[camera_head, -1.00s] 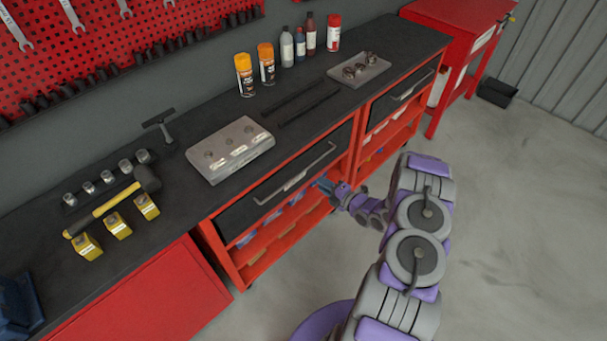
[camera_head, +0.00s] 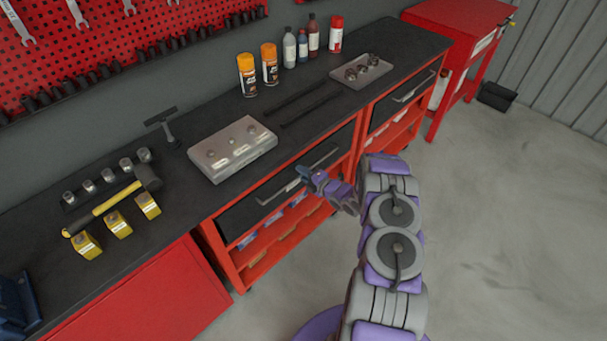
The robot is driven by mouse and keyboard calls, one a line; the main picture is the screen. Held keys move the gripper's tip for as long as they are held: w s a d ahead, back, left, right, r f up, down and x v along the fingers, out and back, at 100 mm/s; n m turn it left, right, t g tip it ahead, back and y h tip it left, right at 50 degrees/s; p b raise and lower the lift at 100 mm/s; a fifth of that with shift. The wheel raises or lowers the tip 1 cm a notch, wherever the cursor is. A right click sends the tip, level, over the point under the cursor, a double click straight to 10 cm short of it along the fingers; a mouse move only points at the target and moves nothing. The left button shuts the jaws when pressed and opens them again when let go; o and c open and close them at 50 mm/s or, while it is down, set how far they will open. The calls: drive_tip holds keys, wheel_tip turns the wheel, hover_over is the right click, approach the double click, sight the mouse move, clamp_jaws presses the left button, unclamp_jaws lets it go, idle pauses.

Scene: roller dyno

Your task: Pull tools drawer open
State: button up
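Two dark drawers with grey bar handles sit under the black worktop. The nearer drawer (camera_head: 246,213) is closed, and its handle (camera_head: 276,193) runs along its front. The farther drawer (camera_head: 384,112) at the right is also closed, with its own handle (camera_head: 414,86). Neither carries a readable label. My gripper (camera_head: 308,175) is at the right part of the nearer handle and overlaps it in the picture. I cannot tell whether it touches the handle. The fingers are small and partly blended with the handle, so their opening is unclear.
The black worktop (camera_head: 205,125) holds a grey block (camera_head: 232,148), a hammer (camera_head: 105,200), spray cans (camera_head: 269,64), bottles and a tray (camera_head: 345,75). Open red shelves (camera_head: 240,262) lie below the drawers. A red cabinet (camera_head: 150,300) stands at lower left. Concrete floor (camera_head: 500,230) is clear at right.

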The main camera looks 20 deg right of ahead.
drive_tip(key=shift+d, duration=0.25)
clamp_jaws()
drive_tip(key=shift+s+f, duration=0.1)
drive_tip(key=shift+s, duration=0.05)
